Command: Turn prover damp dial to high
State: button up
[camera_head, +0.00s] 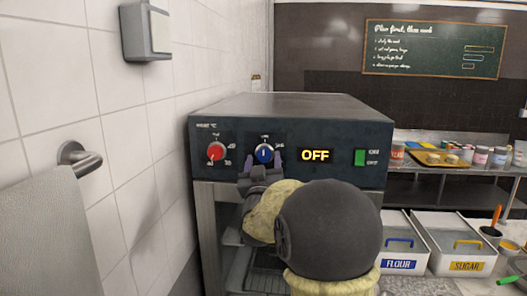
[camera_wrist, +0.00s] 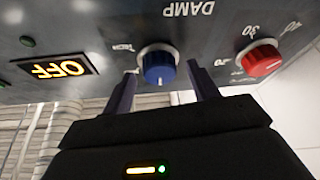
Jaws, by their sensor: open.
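The prover (camera_head: 290,107) is a dark box with a front control panel. Its damp dial (camera_head: 263,153) is the blue knob left of the panel's middle, with a white pointer line. In the wrist view, which is upside down, the blue dial (camera_wrist: 159,66) stands near the word DAMP, its white line toward the picture's bottom. My gripper (camera_head: 261,164) is open just in front of the dial. In the wrist view my gripper's fingers (camera_wrist: 160,72) stand on either side of the dial, with gaps visible. Contact cannot be told.
A red dial (camera_head: 216,151) sits left of the blue one. An OFF display (camera_head: 315,155) and a green switch (camera_head: 360,157) are to the right. A tiled wall (camera_head: 125,120) runs close on the left. Flour (camera_head: 398,264) and sugar (camera_head: 467,267) bins stand at lower right.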

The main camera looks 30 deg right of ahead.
jog(key=shift+w+d+r, duration=0.2)
jog(key=shift+w+d, duration=0.1)
jog(key=shift+w, duration=0.2)
jog(key=c, duration=0.7)
jog(key=shift+c, duration=0.2)
